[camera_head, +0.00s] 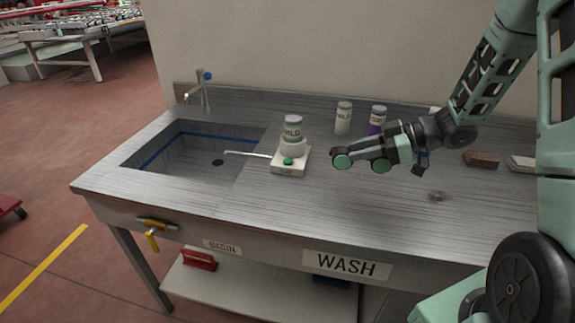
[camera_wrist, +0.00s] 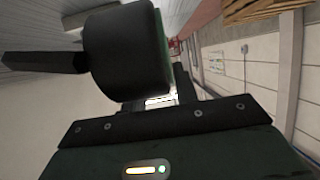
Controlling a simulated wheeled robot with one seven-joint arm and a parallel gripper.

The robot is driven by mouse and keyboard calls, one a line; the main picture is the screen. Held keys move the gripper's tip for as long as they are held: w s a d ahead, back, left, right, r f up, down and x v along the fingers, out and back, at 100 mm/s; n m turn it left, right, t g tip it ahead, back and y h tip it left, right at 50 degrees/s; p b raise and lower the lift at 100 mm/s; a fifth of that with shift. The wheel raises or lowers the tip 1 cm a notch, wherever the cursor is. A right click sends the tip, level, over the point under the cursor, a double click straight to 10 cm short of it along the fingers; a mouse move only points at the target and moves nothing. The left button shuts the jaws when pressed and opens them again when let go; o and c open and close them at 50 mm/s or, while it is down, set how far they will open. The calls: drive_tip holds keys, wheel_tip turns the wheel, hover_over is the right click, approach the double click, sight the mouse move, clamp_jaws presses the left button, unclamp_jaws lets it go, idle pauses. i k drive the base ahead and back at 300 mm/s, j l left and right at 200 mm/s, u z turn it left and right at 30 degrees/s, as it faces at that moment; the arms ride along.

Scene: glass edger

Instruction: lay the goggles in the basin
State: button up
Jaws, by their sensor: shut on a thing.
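The goggles (camera_head: 362,163), two dark round cups with green lenses, are held at the end of my gripper (camera_head: 385,156), above the middle of the worktop. My gripper is shut on them. In the wrist view a large black cup (camera_wrist: 125,55) with a green edge fills the upper middle and hides much of the jaws. The basin (camera_head: 190,147) is a rectangular sunken sink with a blue line around its walls, at the left of the bench. It looks empty apart from a dark drain. My gripper is to the right of it, well apart.
A white dispenser stand with a labelled bottle (camera_head: 292,130) and a spout reaching over the basin stands between. A tap (camera_head: 205,90) rises behind the basin. A brown block (camera_head: 481,159) lies right.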

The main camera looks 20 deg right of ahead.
sight(186, 175)
drive_tip(key=i+j, duration=0.4)
drive_tip(key=j, duration=0.2)
drive_tip(key=i+j, duration=0.4)
drive_tip(key=j, duration=0.2)
drive_tip(key=i+j, duration=0.4)
drive_tip(key=j, duration=0.25)
drive_tip(key=i+j+u, duration=0.1)
drive_tip(key=i+j, duration=0.3)
drive_tip(key=j, duration=0.2)
